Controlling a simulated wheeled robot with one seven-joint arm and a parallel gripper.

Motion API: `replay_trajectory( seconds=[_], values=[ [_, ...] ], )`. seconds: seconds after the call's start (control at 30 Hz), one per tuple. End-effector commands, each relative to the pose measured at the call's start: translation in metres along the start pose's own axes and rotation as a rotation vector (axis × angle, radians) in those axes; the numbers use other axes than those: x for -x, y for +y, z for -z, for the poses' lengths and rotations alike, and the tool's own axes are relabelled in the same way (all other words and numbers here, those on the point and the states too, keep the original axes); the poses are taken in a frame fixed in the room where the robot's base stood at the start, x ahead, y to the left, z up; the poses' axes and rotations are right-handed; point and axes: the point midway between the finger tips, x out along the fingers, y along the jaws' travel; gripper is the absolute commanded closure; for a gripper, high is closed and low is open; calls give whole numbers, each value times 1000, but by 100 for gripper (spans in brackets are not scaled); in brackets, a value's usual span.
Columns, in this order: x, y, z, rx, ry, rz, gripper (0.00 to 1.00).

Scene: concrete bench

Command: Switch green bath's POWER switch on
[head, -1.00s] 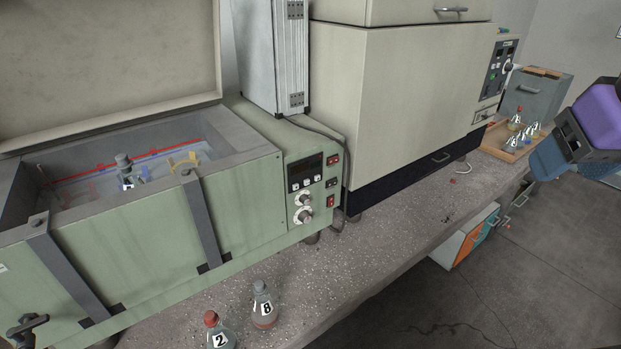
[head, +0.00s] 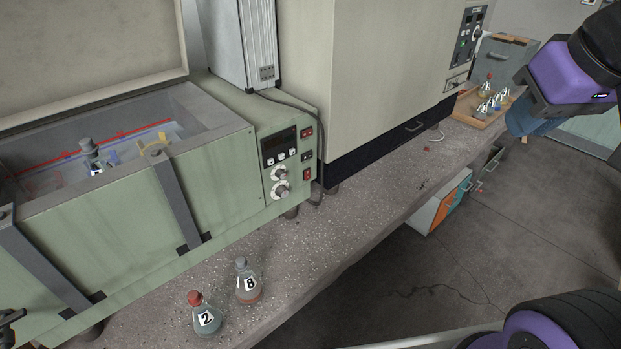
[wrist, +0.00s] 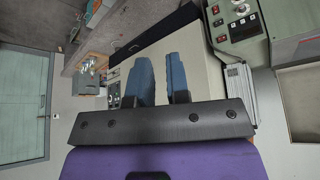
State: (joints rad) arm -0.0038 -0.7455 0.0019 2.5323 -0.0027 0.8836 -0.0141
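The green bath (head: 225,175) stands open-lidded at the left of the bench in the head view. Its control panel (head: 275,188) has a dark display, small buttons, two knobs and a column of small switches at the right edge: upper red (head: 307,132), middle dark (head: 307,156) and lower red (head: 307,174). Their labels and positions are too small to read. The panel also shows in the wrist view (wrist: 240,30), at the upper right. My gripper (head: 522,121) is far right of the panel, touching nothing. In the wrist view its two blue fingers (wrist: 162,80) stand apart, with nothing between.
A large beige oven (head: 370,80) stands right of the bath. Flasks 2 (head: 207,318) and 8 (head: 247,284) stand on the bench in front of the bath. A wooden tray (head: 465,117) of small flasks is at the far end. The floor right of the bench is open.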

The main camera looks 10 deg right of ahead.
Motion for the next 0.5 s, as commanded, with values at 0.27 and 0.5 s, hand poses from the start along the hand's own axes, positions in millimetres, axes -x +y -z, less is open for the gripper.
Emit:
replay_trajectory(
  seconds=[0.27, 0.5],
  values=[
    [-40, 3, 49, 175, 72, -25, 100],
    [-86, 2, 95, 377, 156, -53, 100]
  ],
)
